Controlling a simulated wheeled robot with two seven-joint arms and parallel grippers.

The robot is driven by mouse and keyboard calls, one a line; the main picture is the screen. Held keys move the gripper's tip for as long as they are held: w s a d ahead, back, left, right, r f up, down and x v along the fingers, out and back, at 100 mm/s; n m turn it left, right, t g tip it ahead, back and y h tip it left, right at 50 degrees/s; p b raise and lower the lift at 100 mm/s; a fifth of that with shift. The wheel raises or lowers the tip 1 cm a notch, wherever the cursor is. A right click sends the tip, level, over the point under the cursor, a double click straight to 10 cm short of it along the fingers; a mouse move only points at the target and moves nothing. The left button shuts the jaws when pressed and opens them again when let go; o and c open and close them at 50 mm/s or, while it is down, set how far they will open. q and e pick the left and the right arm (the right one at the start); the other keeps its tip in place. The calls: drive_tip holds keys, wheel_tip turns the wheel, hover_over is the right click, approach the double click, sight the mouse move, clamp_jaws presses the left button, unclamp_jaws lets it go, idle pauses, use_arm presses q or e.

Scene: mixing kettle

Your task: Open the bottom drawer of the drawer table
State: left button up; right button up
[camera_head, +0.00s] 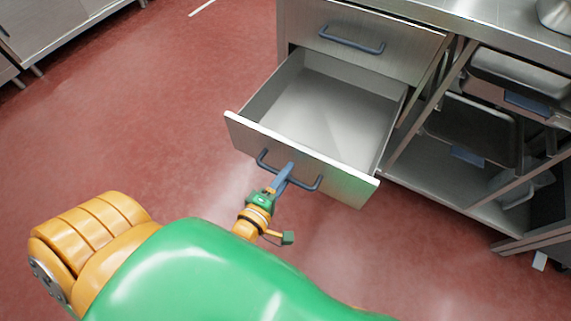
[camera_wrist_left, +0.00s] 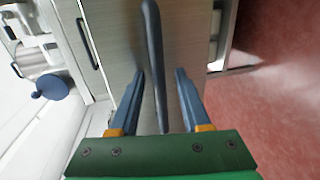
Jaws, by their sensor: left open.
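The bottom drawer (camera_head: 345,108) of the steel drawer table is pulled well out, and its inside is empty. Its dark blue bar handle (camera_head: 306,185) is on the front panel. My left gripper (camera_head: 286,170) is at the handle. In the left wrist view the two blue fingers of the left gripper (camera_wrist_left: 158,72) stand apart on either side of the handle (camera_wrist_left: 153,60), with gaps showing. The drawer above (camera_head: 365,35) is closed, with its own handle (camera_head: 351,42). My right gripper is in neither view.
Metal pans (camera_head: 475,128) sit in a rack right of the drawers. A steel counter (camera_head: 500,20) runs above. Another steel unit (camera_head: 50,30) stands at the upper left. Red floor (camera_head: 160,120) is clear to the left of the drawer.

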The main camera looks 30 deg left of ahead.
use_arm(q)
drive_tip(key=v, duration=0.7)
drive_tip(key=shift+p, duration=0.4)
drive_tip(key=shift+s, duration=0.1)
